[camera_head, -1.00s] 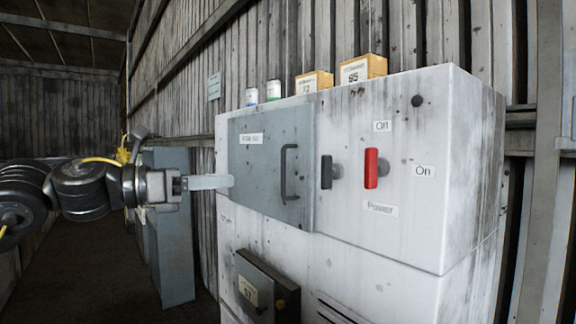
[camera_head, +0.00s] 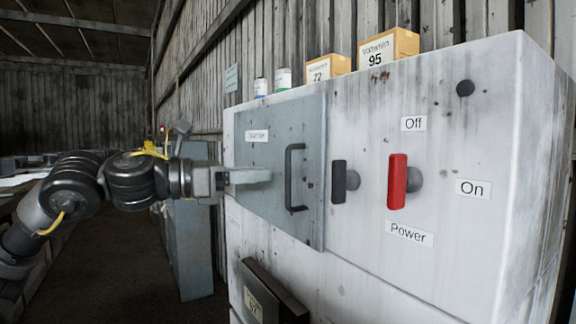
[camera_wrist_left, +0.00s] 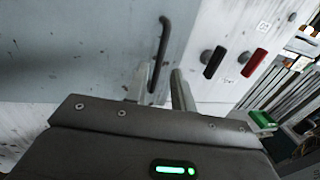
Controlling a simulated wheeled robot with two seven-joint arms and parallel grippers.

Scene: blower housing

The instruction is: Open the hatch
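The hatch (camera_head: 260,205) is a grey-blue panel on the front of a white, stained cabinet and looks closed. Its dark bar handle (camera_head: 289,180) stands upright near the hatch's right edge. My left gripper (camera_head: 266,175) is in front of the hatch, its fingertips just left of the handle in the head view. In the left wrist view, the two fingers of the left gripper (camera_wrist_left: 160,88) are apart, and the lower part of the handle (camera_wrist_left: 160,52) shows between and beyond them. I cannot tell whether they touch it. My right gripper is out of view.
Right of the hatch are a black knob (camera_head: 339,181) and a red power switch (camera_head: 397,181). A dark box (camera_head: 265,295) juts out below the hatch. Yellow boxes (camera_head: 388,46) and small jars stand on the cabinet (camera_head: 440,260). A grey locker (camera_head: 192,250) stands behind my left arm.

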